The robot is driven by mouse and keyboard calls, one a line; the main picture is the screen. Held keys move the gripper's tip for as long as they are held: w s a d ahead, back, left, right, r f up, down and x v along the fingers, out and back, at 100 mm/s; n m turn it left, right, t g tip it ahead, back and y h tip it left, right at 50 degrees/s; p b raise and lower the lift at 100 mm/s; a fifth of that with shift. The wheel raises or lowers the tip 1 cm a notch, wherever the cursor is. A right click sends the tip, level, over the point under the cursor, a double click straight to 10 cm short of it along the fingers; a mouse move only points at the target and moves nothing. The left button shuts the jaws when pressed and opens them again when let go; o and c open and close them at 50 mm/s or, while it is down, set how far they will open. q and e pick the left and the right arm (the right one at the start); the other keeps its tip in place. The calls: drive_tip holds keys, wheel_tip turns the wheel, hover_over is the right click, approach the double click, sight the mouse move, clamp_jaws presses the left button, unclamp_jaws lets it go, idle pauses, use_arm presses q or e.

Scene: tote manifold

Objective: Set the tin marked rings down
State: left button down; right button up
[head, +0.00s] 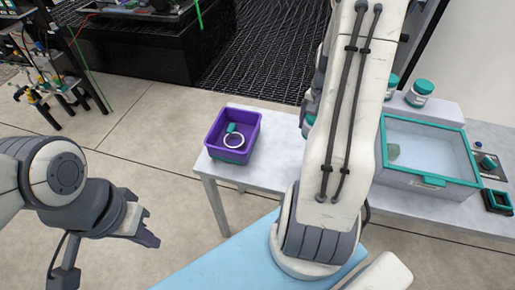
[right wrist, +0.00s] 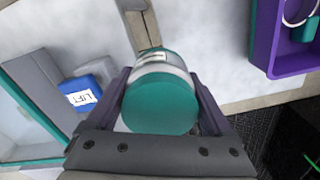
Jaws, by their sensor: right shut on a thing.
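A white tin with a teal lid (right wrist: 160,105) is between the fingers of my right gripper (right wrist: 165,100) in the right wrist view, lid facing the camera. Its label is too small and oblique to read, so I cannot confirm the rings marking. In the head view my right arm mostly hides this gripper; a bit of teal shows at the arm's left edge. The tin is over the white table (head: 262,170); I cannot tell whether it touches the top. My left gripper (head: 150,232) is left of the table, away from everything, its finger gap not clear.
A purple tote (head: 211,140) holding a white ring and a teal piece stands at the table's left end. A teal-rimmed clear-topped box (head: 425,182) stands on the right. Lidded jars (head: 419,93) stand behind it. Table between tote and arm looks clear.

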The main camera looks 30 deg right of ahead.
drive_tip(key=shift+s+f, duration=0.15)
drive_tip(key=shift+f, duration=0.05)
hover_over(275, 157)
wheel_tip(275, 157, down, 7)
drive_tip(key=shift+r, duration=0.15)
drive_tip(key=shift+f, duration=1.9)
drive_tip(key=shift+f, duration=0.15)
drive_tip(key=o, duration=1.2)
drive_tip(key=shift+c, duration=0.2)
